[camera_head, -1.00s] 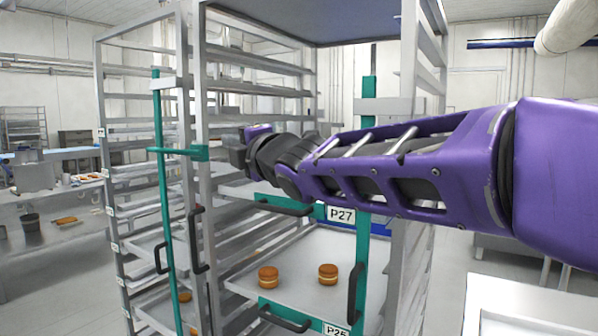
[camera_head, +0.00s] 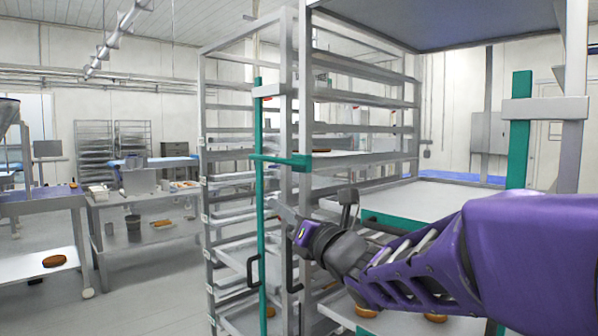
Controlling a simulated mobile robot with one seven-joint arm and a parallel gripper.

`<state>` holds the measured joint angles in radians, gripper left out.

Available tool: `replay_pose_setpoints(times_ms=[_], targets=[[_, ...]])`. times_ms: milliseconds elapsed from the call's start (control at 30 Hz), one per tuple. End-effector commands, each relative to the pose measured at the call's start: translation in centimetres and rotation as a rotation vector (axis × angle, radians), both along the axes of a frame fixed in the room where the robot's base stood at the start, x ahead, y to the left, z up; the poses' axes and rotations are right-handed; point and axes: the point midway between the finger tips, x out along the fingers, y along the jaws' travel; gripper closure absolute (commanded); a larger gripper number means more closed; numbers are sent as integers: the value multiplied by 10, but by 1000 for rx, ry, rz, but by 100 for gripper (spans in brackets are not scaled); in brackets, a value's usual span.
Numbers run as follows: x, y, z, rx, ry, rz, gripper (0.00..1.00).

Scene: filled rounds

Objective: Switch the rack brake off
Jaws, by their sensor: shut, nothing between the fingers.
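The metal rack (camera_head: 303,110) stands in front of me with a teal vertical rod (camera_head: 259,200) along its left side. A teal crossbar (camera_head: 283,160) sticks out from the rod at mid height. I cannot tell which part is the rack brake; none is marked as one, and the rack's foot is out of view. My gripper (camera_head: 288,216) is at the rack's front post, below the crossbar and right of the rod. It is shut and looks empty. Its tips are small and I cannot tell whether they touch the post.
Black handles (camera_head: 253,271) are at the rack's lower front. My purple arm hides part of the lower shelves, where brown filled rounds (camera_head: 366,311) sit. A second teal upright (camera_head: 518,140) stands at right. A steel table (camera_head: 150,195) is at left, with free floor between.

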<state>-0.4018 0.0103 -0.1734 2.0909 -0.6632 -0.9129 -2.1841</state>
Motion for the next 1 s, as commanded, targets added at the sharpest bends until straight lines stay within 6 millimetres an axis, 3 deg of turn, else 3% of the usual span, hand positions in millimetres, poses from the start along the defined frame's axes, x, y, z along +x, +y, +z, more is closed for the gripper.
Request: replay_pose_setpoints(times_ms=[267,700,800,1000], targets=[[12,12,4,-1,3,2,100],[74,69,28,1,2,1,100],[77,62,45,1,-1,-2,100],[82,57,59,1,1,-2,100]])
